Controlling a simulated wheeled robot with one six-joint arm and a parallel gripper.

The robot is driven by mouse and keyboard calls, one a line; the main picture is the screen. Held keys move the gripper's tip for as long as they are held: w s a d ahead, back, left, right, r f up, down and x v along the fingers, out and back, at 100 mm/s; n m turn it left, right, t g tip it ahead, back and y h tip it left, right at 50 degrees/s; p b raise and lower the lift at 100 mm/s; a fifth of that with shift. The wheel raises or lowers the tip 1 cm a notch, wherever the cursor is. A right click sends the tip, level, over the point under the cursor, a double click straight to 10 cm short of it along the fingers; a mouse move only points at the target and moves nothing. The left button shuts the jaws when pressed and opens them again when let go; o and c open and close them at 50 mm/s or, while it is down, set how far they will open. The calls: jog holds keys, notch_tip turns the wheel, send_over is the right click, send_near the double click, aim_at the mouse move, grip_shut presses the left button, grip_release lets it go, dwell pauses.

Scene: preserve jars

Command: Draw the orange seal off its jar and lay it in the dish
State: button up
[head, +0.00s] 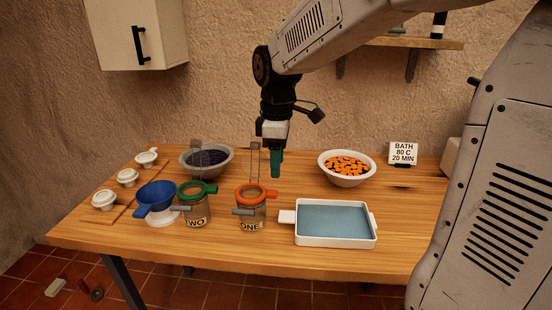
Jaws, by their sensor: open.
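The orange seal (270,194) sits as a ring around the mouth of the glass jar labelled ONE (252,226), which stands upright with its wire lid frame raised. A white rectangular dish (335,243) with handles and a blue-grey inside lies to the right of that jar; no seal shows in it. My gripper (276,176) is open, pointing down with teal fingers, above and slightly behind the orange seal and apart from it. The fingers overlap in this view, so the gap between them is hidden.
A jar labelled TWO (195,215) with a green seal stands left of jar ONE. A blue funnel (155,195) is beside it. Bowls of dark fruit (228,165) and orange pieces (345,181) stand behind. The front table edge is clear.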

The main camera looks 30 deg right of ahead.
aim_at(276, 192)
jog(key=shift+w+f, duration=0.15)
jog(key=shift+f, duration=3.8)
jog(key=shift+r, duration=0.1)
grip_shut()
